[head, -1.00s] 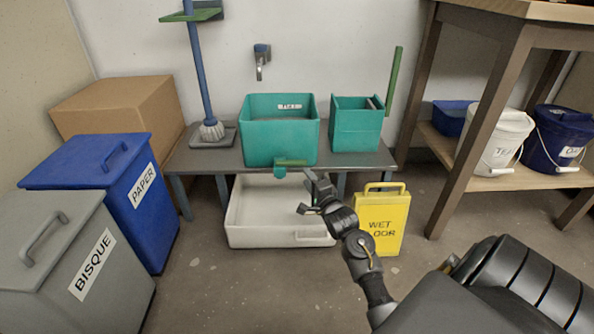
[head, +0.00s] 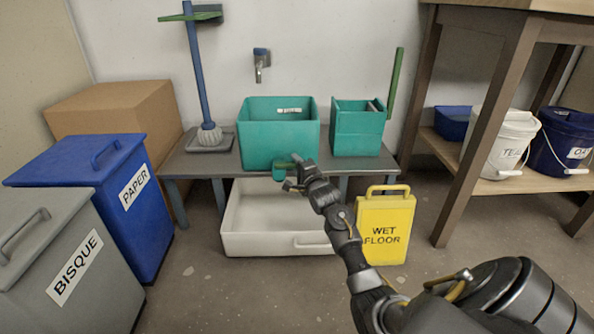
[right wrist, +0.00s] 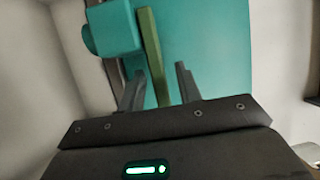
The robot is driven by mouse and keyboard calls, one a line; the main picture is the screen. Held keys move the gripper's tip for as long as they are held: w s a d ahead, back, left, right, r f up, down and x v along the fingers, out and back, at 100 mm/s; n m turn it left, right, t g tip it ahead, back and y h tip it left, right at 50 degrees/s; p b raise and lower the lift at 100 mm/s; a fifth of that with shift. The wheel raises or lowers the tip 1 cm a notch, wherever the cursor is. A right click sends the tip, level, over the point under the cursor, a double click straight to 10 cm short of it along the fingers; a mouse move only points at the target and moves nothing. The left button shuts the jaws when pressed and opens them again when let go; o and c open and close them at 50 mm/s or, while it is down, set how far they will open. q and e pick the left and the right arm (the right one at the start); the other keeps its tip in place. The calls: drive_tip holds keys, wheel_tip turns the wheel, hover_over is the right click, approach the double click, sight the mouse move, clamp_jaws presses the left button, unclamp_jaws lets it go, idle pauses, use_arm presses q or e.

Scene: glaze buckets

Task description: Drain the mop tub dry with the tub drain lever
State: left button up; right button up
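The teal mop tub (head: 265,145) stands on a grey bench, with a white label inside its back wall. Its inside floor is hidden. A teal drain outlet (head: 279,173) sticks out low on its front, and the green drain lever (head: 282,165) lies across it. My right gripper (head: 292,173) is at the lever's right part. In the right wrist view the gripper (right wrist: 160,85) is open, and the green lever (right wrist: 151,50) runs between its two fingers. I cannot tell whether either finger touches it. My left gripper is out of view.
A white basin (head: 265,244) sits on the floor under the outlet. A yellow wet floor sign (head: 385,228) stands right of it, close to my right arm. A teal wringer box (head: 358,133) and a mop (head: 203,100) are on the bench (head: 215,165). Bins crowd the left.

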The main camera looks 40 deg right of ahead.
clamp_jaws()
idle(0.5)
